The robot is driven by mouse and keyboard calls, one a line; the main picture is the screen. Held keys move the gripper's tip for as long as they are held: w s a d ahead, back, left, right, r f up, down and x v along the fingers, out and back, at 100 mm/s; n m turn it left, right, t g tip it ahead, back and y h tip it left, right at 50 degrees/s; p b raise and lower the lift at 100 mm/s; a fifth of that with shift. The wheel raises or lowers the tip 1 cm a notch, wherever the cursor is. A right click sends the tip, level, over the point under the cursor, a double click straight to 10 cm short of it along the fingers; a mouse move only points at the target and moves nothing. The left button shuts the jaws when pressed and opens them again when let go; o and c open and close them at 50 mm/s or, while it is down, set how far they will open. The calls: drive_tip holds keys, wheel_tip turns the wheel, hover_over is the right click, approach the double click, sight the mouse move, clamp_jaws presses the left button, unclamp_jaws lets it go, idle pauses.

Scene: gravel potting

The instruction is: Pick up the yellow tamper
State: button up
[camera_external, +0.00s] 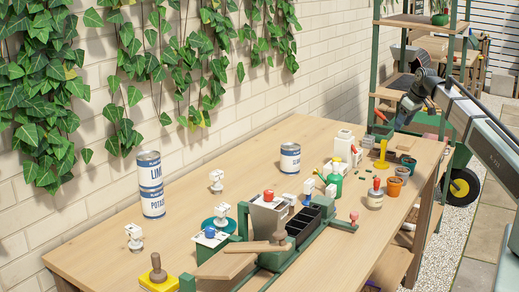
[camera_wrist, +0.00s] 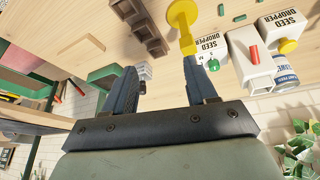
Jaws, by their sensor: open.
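The yellow tamper (camera_external: 381,153) stands upright at the far end of the wooden table, with a thin stem and a wide flat end. In the wrist view the yellow tamper (camera_wrist: 183,14) shows at the top, its stem running down to the tip of the right finger. I cannot tell whether they touch. My gripper (camera_wrist: 159,64) is open with nothing between its fingers. In the external view my gripper (camera_external: 404,112) hangs beyond the table's far right end, above and to the right of the tamper.
White seed dropper boxes (camera_wrist: 247,55) stand close to the tamper. Terracotta pots (camera_external: 396,186) and a tin with a red knob (camera_external: 375,196) stand near the table's right edge. A green shelf (camera_external: 375,60) rises behind. A yellow block with a wooden knob (camera_external: 158,278) lies at the front left.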

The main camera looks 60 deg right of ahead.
sight(385, 141)
drive_tip(key=shift+n+y, duration=0.6)
drive_tip(key=shift+n, duration=0.1)
drive_tip(key=shift+w+a+f, duration=0.4)
drive_tip(key=shift+w+f, duration=0.75)
drive_tip(key=shift+f, duration=0.6)
drive_tip(key=shift+w+a+f, duration=0.35)
drive_tip(key=shift+w+f, duration=0.8)
drive_tip(key=shift+f, duration=0.65)
drive_tip(key=shift+w+a+f, duration=0.4)
drive_tip(key=shift+w+f, duration=0.75)
drive_tip(key=shift+f, duration=0.6)
drive_tip(key=shift+c, duration=0.4)
clamp_jaws()
